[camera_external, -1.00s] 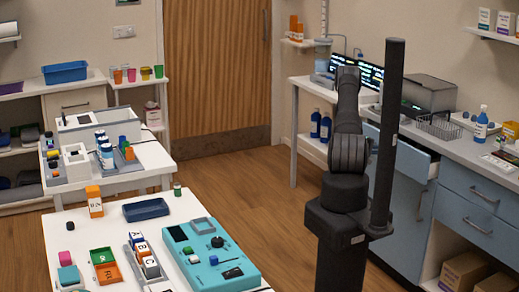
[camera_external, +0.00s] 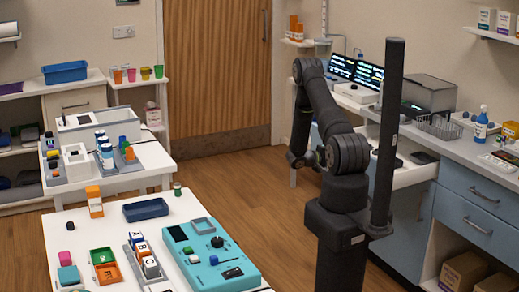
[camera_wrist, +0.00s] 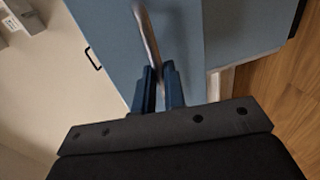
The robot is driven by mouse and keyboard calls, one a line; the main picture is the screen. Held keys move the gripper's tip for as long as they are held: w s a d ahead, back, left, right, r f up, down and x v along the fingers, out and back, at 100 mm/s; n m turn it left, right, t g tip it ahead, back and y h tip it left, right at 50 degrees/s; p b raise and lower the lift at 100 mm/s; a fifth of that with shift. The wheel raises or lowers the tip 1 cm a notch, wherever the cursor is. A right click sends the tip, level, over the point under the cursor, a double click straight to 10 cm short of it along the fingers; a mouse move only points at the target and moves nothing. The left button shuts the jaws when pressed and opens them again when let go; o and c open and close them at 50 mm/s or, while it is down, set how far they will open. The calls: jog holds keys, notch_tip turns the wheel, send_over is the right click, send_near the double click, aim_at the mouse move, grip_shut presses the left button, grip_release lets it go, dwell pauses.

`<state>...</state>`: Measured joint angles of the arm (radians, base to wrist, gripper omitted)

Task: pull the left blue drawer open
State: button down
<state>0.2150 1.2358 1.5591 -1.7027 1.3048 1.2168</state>
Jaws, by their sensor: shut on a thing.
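The left blue drawer (camera_external: 405,181) is pulled out from the counter at the right in the external view, behind my arm. Its pale inside shows, with dark items in it. In the wrist view its blue front (camera_wrist: 185,35) fills the upper middle. A metal bar handle (camera_wrist: 147,35) stands out from this front. My gripper (camera_wrist: 160,75) is shut on the handle, one dark blue finger on each side. In the external view my arm bends left and down, and the fingertips and handle are hidden behind it.
A second blue drawer (camera_external: 476,205) is shut, to the right. Monitors (camera_external: 357,72) and a grey box (camera_external: 428,92) stand on the counter. A white table (camera_external: 185,215) with a teal panel (camera_external: 215,262) is at the front left. The floor between is clear.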

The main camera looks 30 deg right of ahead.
jog(key=shift+a, duration=0.65)
jog(key=c, duration=1.5)
grip_release()
jog(key=shift+a, duration=0.1)
jog(key=v, duration=1.7)
jog(key=shift+a, duration=0.1)
jog(key=x, duration=1.7)
jog(key=shift+d, duration=0.25)
